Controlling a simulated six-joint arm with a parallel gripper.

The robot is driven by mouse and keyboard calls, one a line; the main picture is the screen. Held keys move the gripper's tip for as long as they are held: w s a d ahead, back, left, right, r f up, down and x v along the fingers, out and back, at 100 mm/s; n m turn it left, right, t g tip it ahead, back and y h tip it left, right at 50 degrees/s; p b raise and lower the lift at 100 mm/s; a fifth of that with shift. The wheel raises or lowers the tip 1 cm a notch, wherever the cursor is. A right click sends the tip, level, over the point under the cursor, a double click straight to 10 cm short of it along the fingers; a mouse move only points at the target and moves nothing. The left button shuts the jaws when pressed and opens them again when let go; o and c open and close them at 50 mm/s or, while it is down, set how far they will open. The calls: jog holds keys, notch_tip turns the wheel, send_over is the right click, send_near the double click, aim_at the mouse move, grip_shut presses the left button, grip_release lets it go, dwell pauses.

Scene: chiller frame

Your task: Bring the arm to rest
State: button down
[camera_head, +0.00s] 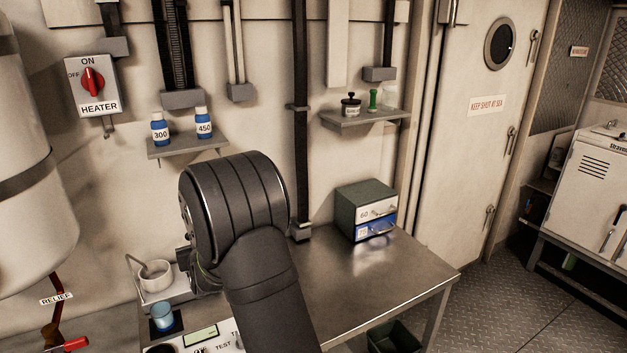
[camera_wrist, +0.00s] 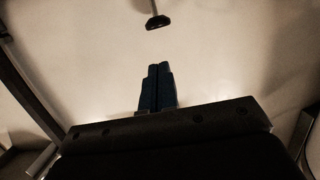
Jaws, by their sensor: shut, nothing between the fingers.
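My gripper (camera_wrist: 159,70) shows in the wrist view with its two dark blue fingers together, shut and empty. It faces a pale wall, and a dark round-ended fitting on a thin rod (camera_wrist: 158,22) is beyond the fingertips. In the head view my dark arm rises from the bottom middle over the metal bench (camera_head: 335,290). Its rounded joint stands in front of the wall and hides part of the bench. My gripper is hidden behind the arm there.
A white mortar (camera_head: 156,279) and blue cup (camera_head: 162,317) stand left of my arm. A green drawer box (camera_head: 366,211) is at the bench's back right. A wall shelf (camera_head: 188,147) holds two blue bottles, 300 (camera_head: 160,130) and 450 (camera_head: 203,123). The bench's right part is clear.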

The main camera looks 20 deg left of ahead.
jog(key=w+a+r, duration=0.2)
jog(key=w+a, duration=0.4)
jog(key=v, duration=0.7)
jog(key=shift+s+d+f, duration=0.15)
jog(key=shift+s+d, duration=0.1)
